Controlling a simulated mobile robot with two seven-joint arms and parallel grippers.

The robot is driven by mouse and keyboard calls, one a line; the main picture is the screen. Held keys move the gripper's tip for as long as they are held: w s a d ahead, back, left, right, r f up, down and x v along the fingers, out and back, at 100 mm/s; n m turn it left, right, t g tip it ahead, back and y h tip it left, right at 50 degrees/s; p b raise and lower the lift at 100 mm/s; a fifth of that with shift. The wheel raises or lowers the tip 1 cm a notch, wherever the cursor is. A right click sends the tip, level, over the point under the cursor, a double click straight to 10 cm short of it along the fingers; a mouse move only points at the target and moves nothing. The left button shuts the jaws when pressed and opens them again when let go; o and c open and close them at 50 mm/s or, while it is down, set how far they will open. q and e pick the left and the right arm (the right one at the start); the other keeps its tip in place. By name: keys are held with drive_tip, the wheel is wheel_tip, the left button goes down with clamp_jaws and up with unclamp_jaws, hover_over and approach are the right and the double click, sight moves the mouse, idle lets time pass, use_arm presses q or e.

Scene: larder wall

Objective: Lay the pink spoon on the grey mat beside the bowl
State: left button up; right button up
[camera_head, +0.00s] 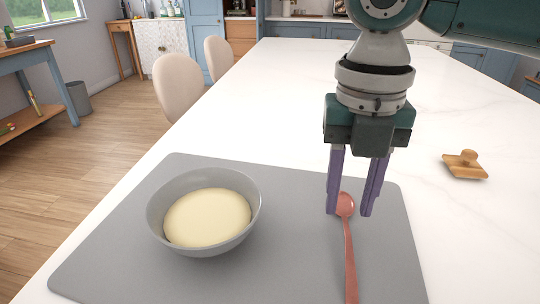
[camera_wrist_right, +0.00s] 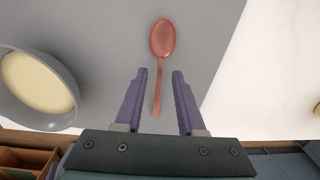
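The pink spoon (camera_head: 349,262) lies on the grey mat (camera_head: 290,240), to the right of the grey bowl (camera_head: 206,245) and apart from it. Its round end points away from me, its handle toward me. In the right wrist view the spoon (camera_wrist_right: 163,40) shows flat on the mat, its handle reaching between the fingers. My right gripper (camera_head: 349,214) points down over the spoon's round end, open and empty; its fingers partly cover that end in the head view. I cannot tell the exact height of the fingertips. The left gripper is out of view.
The bowl holds a pale yellow filling (camera_head: 208,216). A small wooden object (camera_head: 464,164) with a knob stands on the white counter (camera_head: 290,90) right of the mat. The counter beyond the mat is clear. Two beige chairs (camera_head: 178,86) stand along its left side.

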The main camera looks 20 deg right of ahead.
sight(343, 219)
wheel_tip(343, 219, up, 10)
drive_tip(key=p, duration=0.1)
drive_tip(key=shift+w+a+f, duration=0.1)
idle(0.3)
drive_tip(key=s+a+f+m+t+y+p, duration=0.25)
drive_tip(key=s+a+m+p, duration=0.45)
drive_tip(key=a+m, duration=0.4)
drive_tip(key=s+d+m+t+h+p, duration=0.15)
drive_tip(key=s+d+m+p, duration=0.55)
drive_tip(key=m, duration=1)
wheel_tip(343, 219, up, 38)
drive_tip(key=s+d+p, duration=0.1)
drive_tip(key=s+p, duration=0.1)
drive_tip(key=p, duration=3.3)
drive_tip(key=shift+s+r+h, duration=0.15)
drive_tip(key=shift+h, duration=0.15)
